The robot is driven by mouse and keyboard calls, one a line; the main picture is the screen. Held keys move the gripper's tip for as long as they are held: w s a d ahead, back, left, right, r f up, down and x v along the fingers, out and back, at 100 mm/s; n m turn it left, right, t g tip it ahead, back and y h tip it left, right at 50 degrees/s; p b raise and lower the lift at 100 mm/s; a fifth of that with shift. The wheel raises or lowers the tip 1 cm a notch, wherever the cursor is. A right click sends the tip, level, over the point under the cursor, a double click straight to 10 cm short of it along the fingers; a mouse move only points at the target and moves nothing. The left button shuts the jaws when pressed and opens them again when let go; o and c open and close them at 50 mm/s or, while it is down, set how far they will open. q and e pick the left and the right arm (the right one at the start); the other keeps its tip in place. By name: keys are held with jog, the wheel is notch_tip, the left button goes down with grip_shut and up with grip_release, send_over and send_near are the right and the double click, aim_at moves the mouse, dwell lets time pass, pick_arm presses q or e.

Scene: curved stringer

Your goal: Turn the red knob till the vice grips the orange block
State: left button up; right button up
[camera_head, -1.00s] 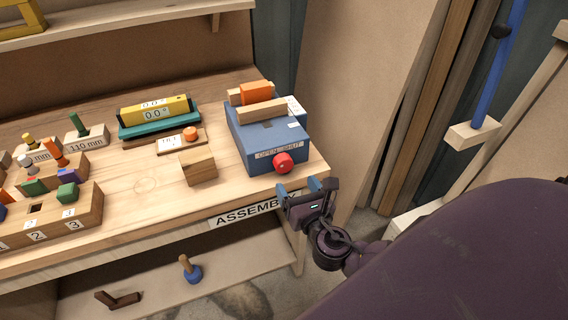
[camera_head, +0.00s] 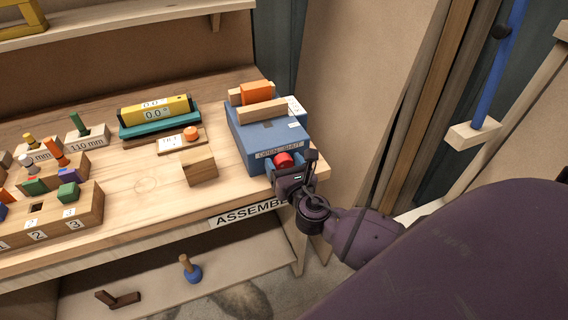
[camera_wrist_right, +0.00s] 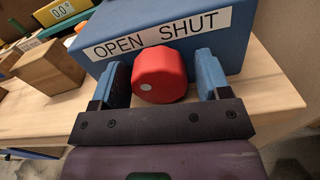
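The blue vice (camera_head: 262,142) stands at the right end of the bench, with a label reading OPEN and SHUT on its front. The orange block (camera_head: 257,93) sits on top between two wooden jaws (camera_head: 262,111). The red knob (camera_head: 284,159) is on the vice's front face; it also shows in the right wrist view (camera_wrist_right: 159,75), with a pale dot at its lower left. My right gripper (camera_head: 291,167) is at the knob. In the right wrist view its blue fingers (camera_wrist_right: 164,80) stand open on either side of the knob, with gaps showing. My left gripper is out of view.
A wooden block (camera_head: 199,168) and a small board with an orange knob (camera_head: 182,141) lie left of the vice. A yellow level (camera_head: 154,109) rests on a teal base behind them.

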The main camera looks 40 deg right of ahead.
jog(key=c, duration=0.8)
jog(key=shift+o, duration=0.2)
jog(key=shift+m, duration=2)
jog(key=m+b, duration=0.1)
jog(key=m, duration=0.2)
jog(key=shift+m, duration=0.3)
jog(key=m, duration=0.4)
jog(key=shift+m, duration=0.3)
jog(key=m, duration=0.3)
jog(key=shift+m, duration=0.3)
jog(key=m+p, duration=0.1)
jog(key=m, duration=0.3)
jog(key=shift+r+m, duration=0.15)
jog(key=shift+m, duration=0.15)
jog(key=m+p, duration=0.1)
jog(key=m, duration=0.2)
jog(key=shift+m, duration=0.3)
jog(key=m+p, duration=0.2)
jog(key=m, duration=0.2)
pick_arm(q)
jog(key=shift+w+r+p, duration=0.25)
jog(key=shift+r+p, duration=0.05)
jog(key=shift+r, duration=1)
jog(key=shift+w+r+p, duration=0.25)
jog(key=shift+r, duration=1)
pick_arm(e)
jog(key=shift+m, duration=1)
